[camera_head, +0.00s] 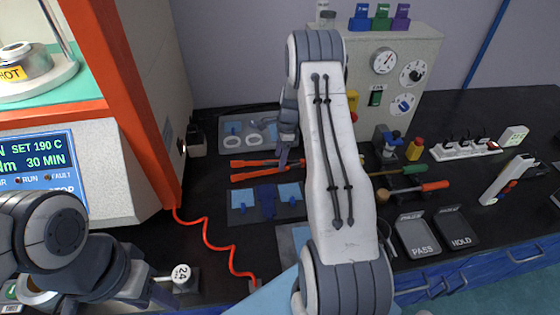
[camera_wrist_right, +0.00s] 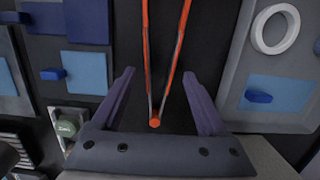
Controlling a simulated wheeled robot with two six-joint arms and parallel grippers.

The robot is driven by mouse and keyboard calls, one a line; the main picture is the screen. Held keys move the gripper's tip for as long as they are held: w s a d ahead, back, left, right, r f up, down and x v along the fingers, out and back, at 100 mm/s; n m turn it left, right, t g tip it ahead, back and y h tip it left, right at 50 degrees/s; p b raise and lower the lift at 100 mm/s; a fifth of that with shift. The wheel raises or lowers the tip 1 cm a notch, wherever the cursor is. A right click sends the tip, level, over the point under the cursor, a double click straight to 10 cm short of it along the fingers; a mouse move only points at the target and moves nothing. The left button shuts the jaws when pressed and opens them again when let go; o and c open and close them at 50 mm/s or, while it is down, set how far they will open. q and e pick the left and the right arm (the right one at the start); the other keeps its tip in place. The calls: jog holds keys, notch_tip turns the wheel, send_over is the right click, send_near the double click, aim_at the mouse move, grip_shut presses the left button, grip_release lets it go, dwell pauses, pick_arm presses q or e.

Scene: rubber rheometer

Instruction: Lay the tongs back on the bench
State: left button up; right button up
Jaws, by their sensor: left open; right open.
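The orange tongs (camera_head: 252,163) lie on the black bench, their two arms spread slightly, between a grey tray and a grey board with blue pads. My right gripper (camera_head: 286,152) is over their right end, partly hidden by its own arm. In the right wrist view the tongs (camera_wrist_right: 168,55) run up between the right gripper's (camera_wrist_right: 160,88) two purple-grey fingers, with their joined end near the palm. These fingers are apart, with a gap on each side of the tongs. My left gripper (camera_head: 158,291) is low at the left, open, away from the tongs.
The grey tray (camera_head: 217,128) holds white rings behind the tongs. The grey board (camera_head: 232,215) with blue pads is in front. Green and red handled tools (camera_head: 420,187) and PASS and HOLD trays (camera_head: 415,240) lie to the right. An orange-framed machine (camera_head: 125,80) stands left.

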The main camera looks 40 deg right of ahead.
notch_tip(320, 180, up, 9)
jog(key=d+b, duration=0.1)
jog(key=s+a+r+n, duration=0.3)
jog(key=a+n, duration=0.2)
jog(key=a, duration=0.4)
jog(key=s+a+r+n, duration=0.2)
jog(key=a+r+n, duration=0.15)
jog(key=a, duration=0.55)
jog(key=s+a+r+n, duration=0.3)
jog(key=a+n, duration=0.2)
jog(key=a, duration=0.3)
jog(key=s+a+n, duration=0.5)
jog(key=s+n, duration=0.3)
jog(key=s, duration=0.3)
jog(key=s+a+n, duration=0.5)
jog(key=s+n, duration=0.4)
jog(key=s, duration=0.3)
jog(key=shift+g+h, duration=0.3)
jog(key=shift+g, duration=0.1)
